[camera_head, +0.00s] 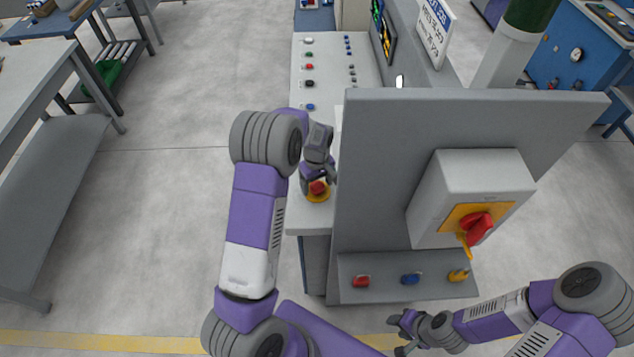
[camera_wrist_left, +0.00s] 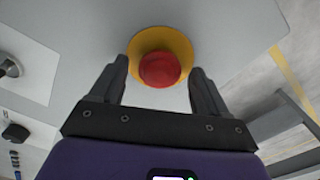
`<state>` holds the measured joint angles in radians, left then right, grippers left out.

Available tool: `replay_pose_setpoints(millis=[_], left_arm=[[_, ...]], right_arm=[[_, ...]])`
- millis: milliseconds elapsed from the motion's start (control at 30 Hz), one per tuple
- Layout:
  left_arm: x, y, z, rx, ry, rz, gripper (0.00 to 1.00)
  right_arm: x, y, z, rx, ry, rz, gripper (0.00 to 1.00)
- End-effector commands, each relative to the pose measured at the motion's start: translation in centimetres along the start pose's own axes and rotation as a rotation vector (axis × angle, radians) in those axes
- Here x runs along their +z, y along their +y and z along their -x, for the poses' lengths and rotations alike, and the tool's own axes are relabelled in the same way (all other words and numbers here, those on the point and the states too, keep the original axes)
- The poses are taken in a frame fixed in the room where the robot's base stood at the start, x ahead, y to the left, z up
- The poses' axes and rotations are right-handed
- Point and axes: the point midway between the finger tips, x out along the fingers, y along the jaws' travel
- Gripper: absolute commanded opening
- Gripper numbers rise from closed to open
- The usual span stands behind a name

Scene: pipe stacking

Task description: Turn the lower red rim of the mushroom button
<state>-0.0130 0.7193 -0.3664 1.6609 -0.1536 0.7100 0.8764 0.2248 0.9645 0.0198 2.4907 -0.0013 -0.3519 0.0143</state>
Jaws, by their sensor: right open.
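The red mushroom button (camera_head: 318,187) sits on a round yellow base near the front corner of the light console top. It also shows in the left wrist view (camera_wrist_left: 160,69), with its yellow base (camera_wrist_left: 150,38) behind it. My left gripper (camera_head: 319,178) is at the button from above. In the left wrist view its two fingers (camera_wrist_left: 160,82) are apart, one on each side of the red cap, with visible gaps to it. The lower rim of the cap is hard to make out. My right gripper (camera_head: 402,334) is open and empty at the bottom of the head view.
A grey upright panel (camera_head: 375,150) stands right of the button and carries a box with a red rotary switch (camera_head: 476,227). Red, blue and yellow knobs line a lower ledge (camera_head: 388,291). The console (camera_head: 330,60) holds several small buttons.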

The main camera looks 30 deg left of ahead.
Motion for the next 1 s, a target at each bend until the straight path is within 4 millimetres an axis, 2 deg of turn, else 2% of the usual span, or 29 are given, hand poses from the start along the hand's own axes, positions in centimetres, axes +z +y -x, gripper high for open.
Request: replay_pose_setpoints(millis=[33,300,367,667,1000], left_arm=[[-0.01,0.0,0.01,0.0,0.0,0.0,0.68],[-0.02,0.0,0.04,0.0,0.0,0.0,0.27],[-0.02,0.0,0.04,0.0,0.0,0.0,0.2],[-0.04,0.02,0.03,0.001,0.001,-0.05,0.2],[-0.06,0.02,0.0,0.001,0.001,-0.273,0.2]], right_arm=[[-0.01,0.0,0.0,0.0,0.0,0.0,0.43],[-0.01,0.0,0.01,0.0,0.0,0.0,0.43],[-0.01,0.0,0.01,0.0,0.0,0.0,0.43],[-0.01,0.06,-0.14,0.0,0.0,0.0,0.43],[-0.03,0.24,-0.65,0.0,0.0,0.0,0.43]])
